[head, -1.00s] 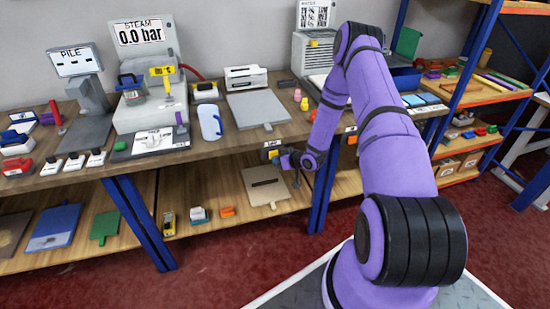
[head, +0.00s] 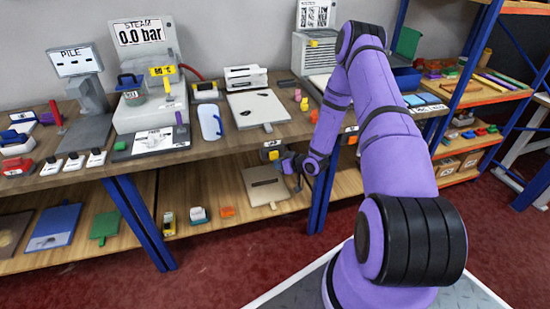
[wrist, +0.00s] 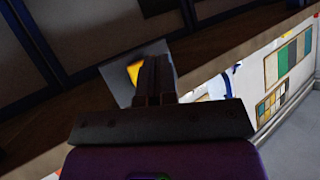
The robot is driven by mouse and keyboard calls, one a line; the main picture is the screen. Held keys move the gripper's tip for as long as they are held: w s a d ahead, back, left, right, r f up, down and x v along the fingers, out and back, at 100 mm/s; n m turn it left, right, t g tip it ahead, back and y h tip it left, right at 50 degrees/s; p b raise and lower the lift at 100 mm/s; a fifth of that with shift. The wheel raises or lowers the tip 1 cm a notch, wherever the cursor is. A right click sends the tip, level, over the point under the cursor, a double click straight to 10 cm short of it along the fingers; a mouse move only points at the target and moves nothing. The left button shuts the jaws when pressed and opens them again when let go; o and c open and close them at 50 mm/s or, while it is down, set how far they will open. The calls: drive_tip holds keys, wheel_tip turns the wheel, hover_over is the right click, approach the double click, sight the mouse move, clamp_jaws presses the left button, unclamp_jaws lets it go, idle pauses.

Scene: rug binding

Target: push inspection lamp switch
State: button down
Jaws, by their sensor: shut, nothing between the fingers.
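The inspection lamp switch (head: 272,152) is a small dark box with a yellow part and a pale label, on the front edge of the workbench. In the wrist view its yellow part (wrist: 134,72) shows on a grey plate, just left of my fingers. My gripper (head: 284,164) is shut and empty, just below and right of the switch; it also shows in the wrist view (wrist: 156,68). I cannot tell whether the fingertips touch the switch. A pale board (head: 255,106) on the bench above is brightly lit and shows dark marks.
The workbench (head: 215,147) carries a steam unit (head: 150,75), a pile gauge (head: 75,62) and small tools. A lower shelf (head: 200,185) holds a beige board (head: 264,187). A blue post (head: 322,190) stands right of my gripper.

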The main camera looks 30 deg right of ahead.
drive_tip(key=shift+s+a, duration=0.25)
drive_tip(key=shift+s, duration=0.65)
drive_tip(key=shift+s+a, duration=0.25)
drive_tip(key=shift+s, duration=0.65)
drive_tip(key=shift+s+a, duration=0.25)
drive_tip(key=shift+s, duration=0.65)
